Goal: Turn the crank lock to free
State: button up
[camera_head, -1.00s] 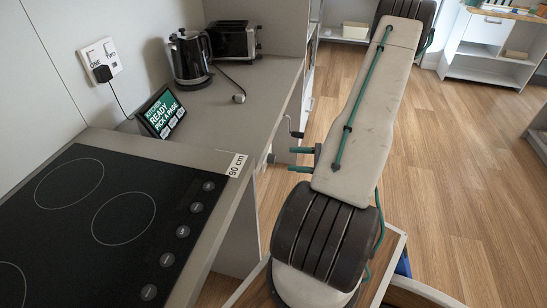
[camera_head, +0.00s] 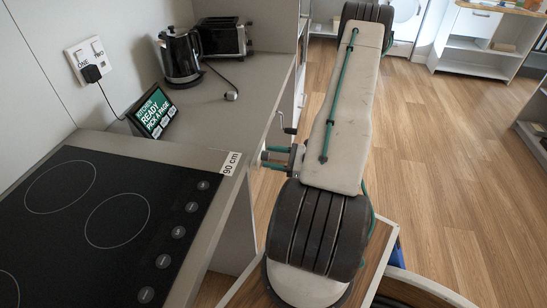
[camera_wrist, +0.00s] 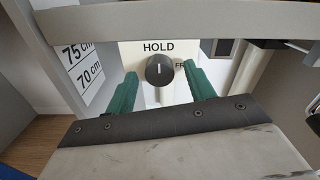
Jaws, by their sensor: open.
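The crank lock (camera_wrist: 160,70) is a round black knob on a pale plate in the wrist view. Its white mark points straight up to the word HOLD. My gripper (camera_wrist: 161,76) is open, with one green finger on each side of the knob and gaps between; I cannot tell how deep the tips reach. In the head view my gripper (camera_head: 274,158) is at the counter's front side, below a small crank handle (camera_head: 287,124). The knob is hidden there.
The hob (camera_head: 100,225) is at left. A 75/70 cm scale (camera_wrist: 82,62) is left of the knob. Wooden floor at right is clear.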

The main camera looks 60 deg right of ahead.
jog(key=c, duration=1)
jog(key=shift+m, duration=0.3)
jog(key=shift+d+r+m, duration=0.1)
jog(key=shift+m, duration=8.6)
